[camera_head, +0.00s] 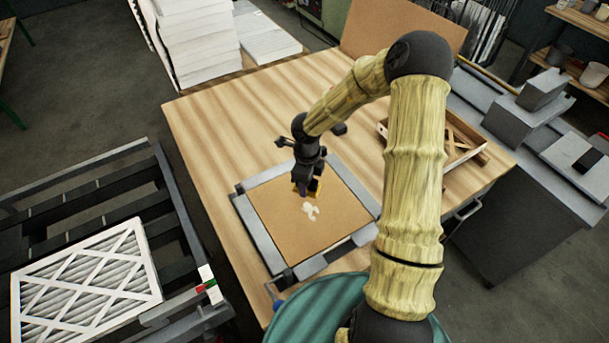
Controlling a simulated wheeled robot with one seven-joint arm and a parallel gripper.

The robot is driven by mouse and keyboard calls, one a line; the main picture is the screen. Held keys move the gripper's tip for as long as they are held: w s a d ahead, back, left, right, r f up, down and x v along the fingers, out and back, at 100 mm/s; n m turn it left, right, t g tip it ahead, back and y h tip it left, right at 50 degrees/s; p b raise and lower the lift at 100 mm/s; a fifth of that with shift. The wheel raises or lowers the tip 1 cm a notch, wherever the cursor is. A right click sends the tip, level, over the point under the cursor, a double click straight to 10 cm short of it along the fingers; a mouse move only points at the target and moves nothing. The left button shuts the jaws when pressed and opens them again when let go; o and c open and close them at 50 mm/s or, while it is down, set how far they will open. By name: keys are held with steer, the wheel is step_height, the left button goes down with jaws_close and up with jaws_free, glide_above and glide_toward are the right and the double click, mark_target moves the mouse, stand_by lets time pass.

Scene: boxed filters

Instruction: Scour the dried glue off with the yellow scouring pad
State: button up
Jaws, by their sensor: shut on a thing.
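The dried glue (311,211) is a small whitish patch near the middle of a brown board (280,235). The board lies in a grey frame (257,241) on the wooden table. My gripper (307,187) points down over the board, just behind the glue patch. It is shut on the yellow scouring pad (314,185), of which only small parts show around the dark fingers. The pad is at or just above the board; I cannot tell whether it touches.
A wooden tray (462,150) stands on the table (210,130) to the right, partly behind my arm. A white-framed filter (85,280) lies on a dark rack at left. Stacked white boxes (198,40) stand behind. The table's left part is clear.

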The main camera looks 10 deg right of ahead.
steer(key=m, duration=0.2)
steer(key=r+m+p, duration=0.1)
steer(key=m, duration=0.2)
steer(key=shift+a+r, duration=0.15)
steer(key=shift+r, duration=0.05)
steer(key=m, duration=0.2)
steer(key=shift+r+m, duration=0.1)
steer(key=shift+m, duration=0.3)
